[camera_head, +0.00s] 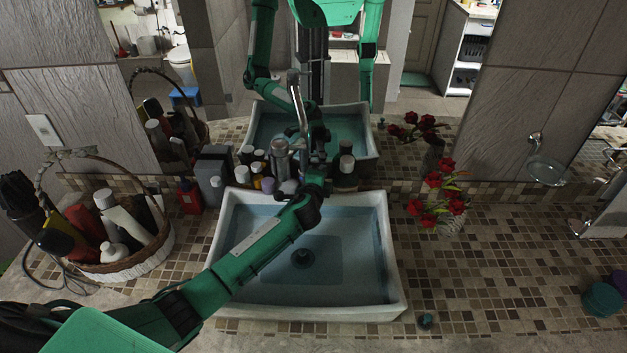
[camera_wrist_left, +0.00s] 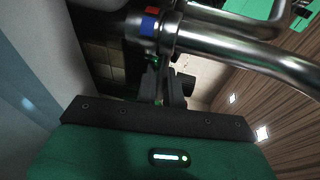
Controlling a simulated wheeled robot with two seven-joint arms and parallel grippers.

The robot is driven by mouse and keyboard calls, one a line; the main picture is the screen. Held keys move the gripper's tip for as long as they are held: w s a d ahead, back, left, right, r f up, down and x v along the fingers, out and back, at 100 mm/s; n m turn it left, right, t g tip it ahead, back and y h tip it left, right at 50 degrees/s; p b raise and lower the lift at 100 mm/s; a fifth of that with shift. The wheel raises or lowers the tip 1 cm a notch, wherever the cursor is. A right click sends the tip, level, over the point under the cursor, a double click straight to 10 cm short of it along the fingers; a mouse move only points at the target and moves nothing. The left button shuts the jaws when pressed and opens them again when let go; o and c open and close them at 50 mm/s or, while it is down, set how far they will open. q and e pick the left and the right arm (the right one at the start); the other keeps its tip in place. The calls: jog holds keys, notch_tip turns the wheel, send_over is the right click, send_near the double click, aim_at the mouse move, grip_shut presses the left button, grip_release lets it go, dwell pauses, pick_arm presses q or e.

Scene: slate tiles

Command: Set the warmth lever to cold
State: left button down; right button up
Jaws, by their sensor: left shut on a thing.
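The metal faucet (camera_head: 299,105) stands behind the white sink (camera_head: 225,240). In the left wrist view the faucet's pipe (camera_wrist_left: 235,55) crosses the top right, and its collar carries a red and blue mark (camera_wrist_left: 150,20). My left gripper (camera_head: 317,168) reaches over the sink from the left, close to the faucet body. In the left wrist view its dark fingers (camera_wrist_left: 165,90) are shut on the lever just below the marked collar. The fingers and shadow hide most of the lever, so its exact angle is unclear. My right gripper is not directly in view.
Several bottles (camera_head: 242,175) crowd the back of the sink around the faucet. A wicker basket (camera_head: 130,265) of bottles stands left. Red flowers (camera_head: 440,200) stand right of the sink. A mirror behind the counter reflects my body. The tiled counter at right is mostly clear.

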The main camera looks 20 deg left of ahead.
pick_arm(q)
jog(key=c, duration=1.6)
grip_release()
jog(key=shift+c, duration=0.2)
jog(key=shift+a, duration=0.1)
pick_arm(e)
jog(key=shift+s+d+f, duration=0.1)
jog(key=shift+s, duration=0.65)
jog(key=shift+w, duration=0.15)
